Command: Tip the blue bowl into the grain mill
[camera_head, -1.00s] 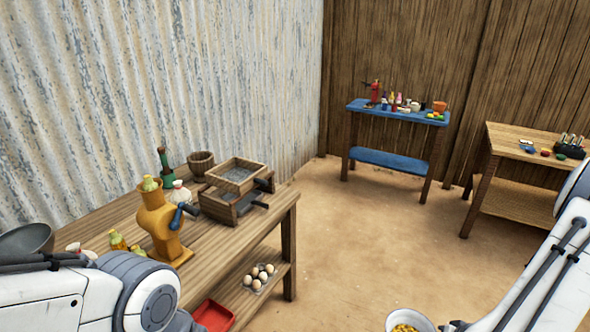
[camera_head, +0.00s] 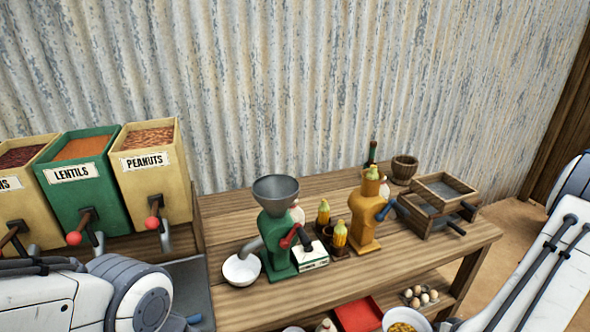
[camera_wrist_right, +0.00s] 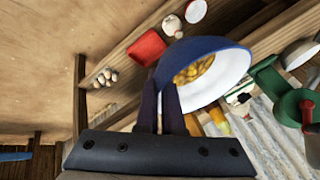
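The blue bowl (camera_wrist_right: 208,70) is blue outside and white inside, with yellow grain in it. My right gripper (camera_wrist_right: 172,88) is shut on its rim in the right wrist view. The bowl (camera_head: 405,318) is cut off at the bottom edge of the head view, in front of the bench and right of the mill. The green grain mill (camera_head: 278,228) stands on the bench with a grey funnel hopper and a red-handled crank. Part of the mill (camera_wrist_right: 289,100) shows at the right of the wrist view. My left arm comes in at lower left; its gripper is out of view.
A white bowl (camera_head: 241,269) sits left of the mill under its spout. A yellow corn sheller (camera_head: 364,222) and corn cobs stand right of it, then wooden sieves (camera_head: 440,200). Seed bins (camera_head: 152,170) are at the left. A red tray (camera_head: 358,315) and eggs (camera_head: 421,296) are on the lower shelf.

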